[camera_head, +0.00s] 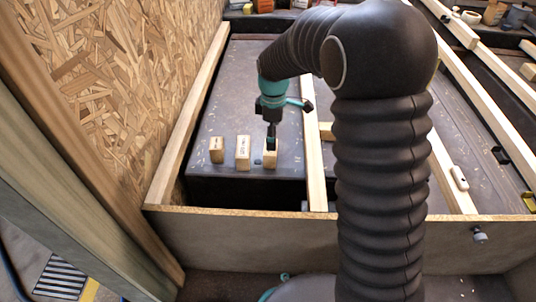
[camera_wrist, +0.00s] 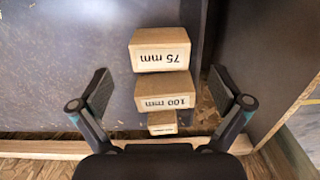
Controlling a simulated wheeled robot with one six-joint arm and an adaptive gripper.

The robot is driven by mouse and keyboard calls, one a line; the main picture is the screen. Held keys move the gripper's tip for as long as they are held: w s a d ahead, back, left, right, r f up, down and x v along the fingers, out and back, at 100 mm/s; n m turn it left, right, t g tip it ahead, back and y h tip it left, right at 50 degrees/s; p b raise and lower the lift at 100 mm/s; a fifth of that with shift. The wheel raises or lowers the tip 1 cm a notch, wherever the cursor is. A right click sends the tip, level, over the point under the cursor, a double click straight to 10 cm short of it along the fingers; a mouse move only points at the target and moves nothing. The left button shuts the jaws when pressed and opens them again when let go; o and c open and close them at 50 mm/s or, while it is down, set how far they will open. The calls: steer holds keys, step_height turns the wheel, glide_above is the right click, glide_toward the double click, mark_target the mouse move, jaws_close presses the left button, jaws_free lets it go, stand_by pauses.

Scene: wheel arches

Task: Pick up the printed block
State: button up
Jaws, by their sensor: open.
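Three pale wooden blocks stand in a row on the dark surface in the head view: a left block (camera_head: 217,150), a middle block (camera_head: 243,153) and a right block (camera_head: 270,159). Dark marks show on the left and middle ones. In the wrist view, one block (camera_wrist: 160,48) has an upside-down "75 mm" label, another (camera_wrist: 164,90) reads "100 mm", and a smaller-looking one (camera_wrist: 162,123) has print too small to read. My gripper (camera_head: 271,143) is at the right block in the head view, partly covering it. In the wrist view my gripper (camera_wrist: 160,84) has its fingers spread wide on either side of the blocks, holding nothing.
A wooden rail (camera_head: 190,115) and a chipboard wall (camera_head: 110,75) bound the left. Another wooden rail (camera_head: 314,150) runs just right of the blocks. A front board (camera_head: 250,235) closes the near side. Dark surface behind the blocks is clear.

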mark_target(270, 153)
step_height(270, 153, down, 3)
steer(key=shift+f, duration=0.2)
steer(key=shift+a+f+b, duration=0.2)
steer(key=shift+f+b, duration=0.1)
steer(key=shift+f, duration=1)
steer(key=shift+a+f+b, duration=0.15)
steer(key=shift+f+b, duration=0.15)
steer(key=shift+f, duration=1)
steer(key=c, duration=1.1)
